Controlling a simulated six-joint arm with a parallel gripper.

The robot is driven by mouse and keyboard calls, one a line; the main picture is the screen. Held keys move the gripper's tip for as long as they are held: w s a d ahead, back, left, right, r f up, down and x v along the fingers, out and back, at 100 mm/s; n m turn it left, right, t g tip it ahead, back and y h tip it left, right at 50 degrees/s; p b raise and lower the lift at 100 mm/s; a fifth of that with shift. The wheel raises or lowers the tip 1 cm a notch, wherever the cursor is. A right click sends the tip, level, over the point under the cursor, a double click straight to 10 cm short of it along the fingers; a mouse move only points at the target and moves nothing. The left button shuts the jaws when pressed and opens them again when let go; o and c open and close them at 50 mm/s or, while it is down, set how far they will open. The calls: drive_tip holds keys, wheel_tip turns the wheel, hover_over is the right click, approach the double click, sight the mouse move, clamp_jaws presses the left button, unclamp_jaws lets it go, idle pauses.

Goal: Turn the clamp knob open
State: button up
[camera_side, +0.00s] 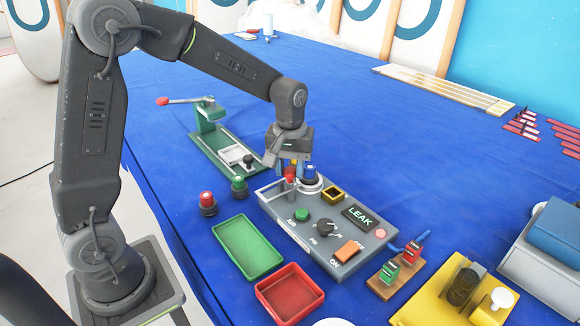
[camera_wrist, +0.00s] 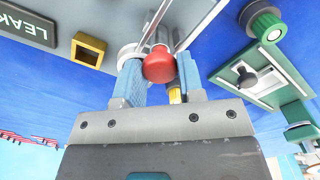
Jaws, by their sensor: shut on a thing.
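My gripper (camera_side: 291,178) points down over the far left end of the grey test panel (camera_side: 285,222). In the wrist view its two blue-padded fingers (camera_wrist: 158,72) are shut on a round red knob (camera_wrist: 159,64), which also shows between the fingers in the side view (camera_side: 290,172). Thin metal rods and part of a white ring lie behind the knob in the wrist view. What the knob joins to below is largely hidden. A small yellow part (camera_wrist: 175,95) shows beside the right finger.
A green fixture (camera_side: 222,150) with a red-handled lever and a black knob (camera_side: 249,160) stands behind. Red-capped (camera_side: 207,203) and green-capped (camera_side: 238,185) fittings stand left of the panel. Green (camera_side: 247,247) and red (camera_side: 290,293) trays lie in front.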

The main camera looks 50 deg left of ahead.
sight(290, 170)
drive_tip(key=shift+n, duration=0.4)
drive_tip(key=o, duration=0.9)
wheel_tip(290, 170, up, 14)
drive_tip(key=shift+f, duration=0.1)
idle(0.4)
drive_tip(key=s+d+f+m+t, duration=0.1)
drive_tip(key=s+m+t, duration=0.1)
drive_tip(key=s, duration=0.4)
drive_tip(key=s+d+m+t, duration=0.1)
drive_tip(key=s+d+m, duration=0.1)
drive_tip(key=s+m, duration=0.2)
drive_tip(key=s+d+f+m+t, duration=0.1)
drive_tip(key=s+m+t, duration=0.1)
drive_tip(key=s, duration=0.7)
drive_tip(key=shift+s+d+f+m+t, duration=0.2)
drive_tip(key=shift+s+f+m+t, duration=0.15)
drive_tip(key=shift+m, duration=0.25)
